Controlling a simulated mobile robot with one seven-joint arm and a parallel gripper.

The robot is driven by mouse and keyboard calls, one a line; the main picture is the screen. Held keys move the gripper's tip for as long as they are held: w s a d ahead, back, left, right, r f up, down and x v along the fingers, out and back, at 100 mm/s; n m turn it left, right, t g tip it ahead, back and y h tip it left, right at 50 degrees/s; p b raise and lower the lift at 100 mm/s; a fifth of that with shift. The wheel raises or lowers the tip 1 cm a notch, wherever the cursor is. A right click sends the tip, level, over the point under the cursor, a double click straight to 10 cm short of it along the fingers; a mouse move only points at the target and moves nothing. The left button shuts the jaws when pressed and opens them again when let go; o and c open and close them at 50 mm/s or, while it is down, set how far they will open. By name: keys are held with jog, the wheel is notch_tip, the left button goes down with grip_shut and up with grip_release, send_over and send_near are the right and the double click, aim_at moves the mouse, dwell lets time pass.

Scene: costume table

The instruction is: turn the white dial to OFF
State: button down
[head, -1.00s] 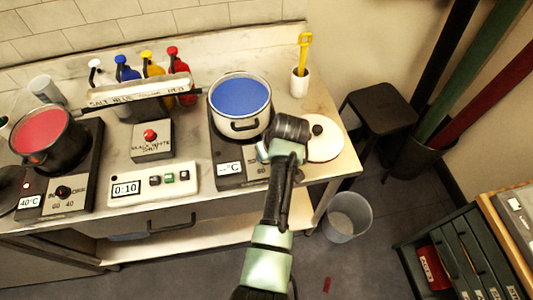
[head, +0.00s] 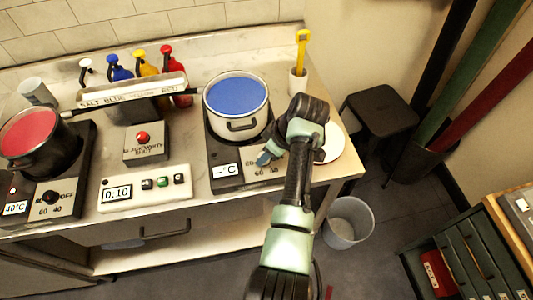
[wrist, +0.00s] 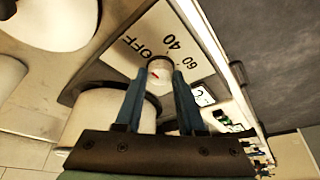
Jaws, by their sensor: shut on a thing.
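The white dial (wrist: 159,65) sits on the front face of the right hot plate (head: 226,177), with OFF, 40 and 60 printed around it in the wrist view. A small red mark shows on the dial, but I cannot tell which label it points to. My gripper (wrist: 159,74) has its two blue fingers on either side of the dial and is shut on it. In the head view my gripper (head: 266,157) is at the hot plate's front right, and my wrist hides the dial. A pot of blue liquid (head: 237,92) stands on this plate.
The left hot plate (head: 72,190) bears a pot of red liquid (head: 30,134). A timer box (head: 146,188) and a red-button box (head: 145,150) stand between the plates. A white round lid (head: 334,143) and a cup with a yellow tool (head: 298,80) are at the right.

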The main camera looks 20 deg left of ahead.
jog(key=c, duration=0.5)
grip_release()
jog(key=shift+r, duration=0.1)
jog(key=b+v, duration=0.1)
jog(key=v, duration=1.1)
jog(key=shift+d+r+b, duration=0.1)
jog(key=shift+r+b, duration=0.3)
